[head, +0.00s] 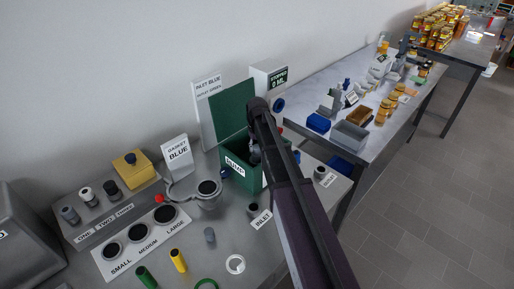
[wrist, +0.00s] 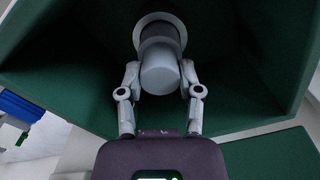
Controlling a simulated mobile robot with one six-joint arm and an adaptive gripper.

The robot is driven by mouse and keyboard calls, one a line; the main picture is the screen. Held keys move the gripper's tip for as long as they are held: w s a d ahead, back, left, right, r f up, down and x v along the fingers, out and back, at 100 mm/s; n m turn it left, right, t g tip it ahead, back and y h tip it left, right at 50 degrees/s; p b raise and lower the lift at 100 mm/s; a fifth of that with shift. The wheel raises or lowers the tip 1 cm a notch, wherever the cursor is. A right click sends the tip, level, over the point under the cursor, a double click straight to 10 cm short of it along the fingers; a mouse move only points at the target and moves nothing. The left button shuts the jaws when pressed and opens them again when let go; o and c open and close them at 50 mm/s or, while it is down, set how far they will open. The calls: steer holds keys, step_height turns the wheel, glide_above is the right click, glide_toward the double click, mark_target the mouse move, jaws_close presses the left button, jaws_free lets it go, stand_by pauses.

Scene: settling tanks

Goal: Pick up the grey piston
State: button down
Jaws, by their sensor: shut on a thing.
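My gripper (wrist: 160,78) is shut on a grey piston (wrist: 159,66), a smooth light-grey cylinder with a wider round flange at its far end. The fingers press on it from both sides in the wrist view. Dark green walls surround the view behind the piston. In the head view my arm reaches to the open green box (head: 238,172) marked DUMP, and my gripper is at or inside its opening. The arm covers most of the gripper and the held piston there. A small grey cylinder (head: 209,235) stands on the front bench.
A second table (head: 340,115) with bins stands behind right. The floor at right is clear.

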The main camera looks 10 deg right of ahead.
steer(key=shift+r+p, duration=3.05)
steer(key=shift+r, duration=0.35)
steer(key=shift+r, duration=0.15)
